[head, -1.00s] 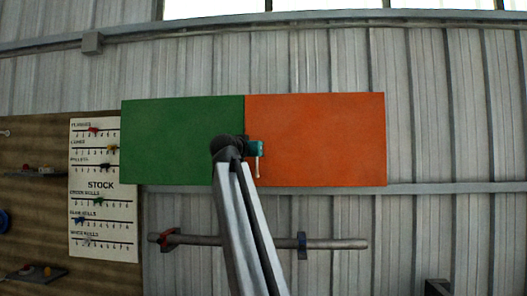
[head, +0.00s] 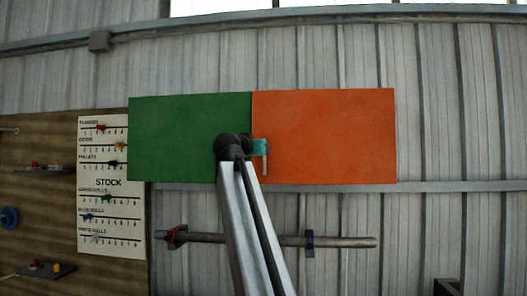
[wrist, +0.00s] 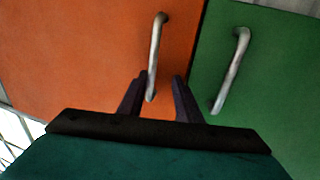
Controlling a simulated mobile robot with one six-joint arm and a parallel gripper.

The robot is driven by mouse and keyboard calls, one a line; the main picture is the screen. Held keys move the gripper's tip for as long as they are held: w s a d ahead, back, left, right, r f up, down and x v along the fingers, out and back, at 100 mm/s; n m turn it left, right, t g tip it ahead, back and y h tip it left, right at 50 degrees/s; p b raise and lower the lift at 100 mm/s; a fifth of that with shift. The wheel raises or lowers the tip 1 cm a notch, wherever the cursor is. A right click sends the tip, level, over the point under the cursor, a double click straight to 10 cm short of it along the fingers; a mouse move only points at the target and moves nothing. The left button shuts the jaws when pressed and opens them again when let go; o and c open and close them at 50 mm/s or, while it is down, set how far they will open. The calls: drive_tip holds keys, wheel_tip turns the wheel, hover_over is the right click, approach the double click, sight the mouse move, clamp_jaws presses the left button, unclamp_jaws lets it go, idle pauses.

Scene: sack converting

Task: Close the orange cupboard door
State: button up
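The orange cupboard door (head: 330,135) is beside the green door (head: 180,135) on the wall. Their front faces look about level, and I cannot tell if a small gap is left behind the orange one. In the wrist view the orange door (wrist: 85,50) is on the left, with a silver bar handle (wrist: 156,45) near its inner edge. My gripper (wrist: 160,82) is open, its two dark fingers on either side of the handle's lower end. I cannot tell whether they touch it. In the head view my gripper (head: 259,148) is in front of the orange door's left edge.
The green door's handle (wrist: 232,68) is close to the right of my fingers in the wrist view. A grey horizontal bar (head: 345,242) runs below the cupboard. A stock board (head: 112,215) is at the left. The wall right of the cupboard is clear.

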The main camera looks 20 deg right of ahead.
drive_tip(key=shift+o, duration=1.4)
drive_tip(key=b+v, duration=0.2)
drive_tip(key=v, duration=0.9)
drive_tip(key=shift+s+a, duration=0.25)
drive_tip(key=shift+a, duration=0.3)
drive_tip(key=shift+s+a, duration=0.2)
drive_tip(key=shift+a, duration=0.35)
drive_tip(key=shift+c, duration=1.4)
drive_tip(key=shift+s+d, duration=0.25)
drive_tip(key=shift+s, duration=0.15)
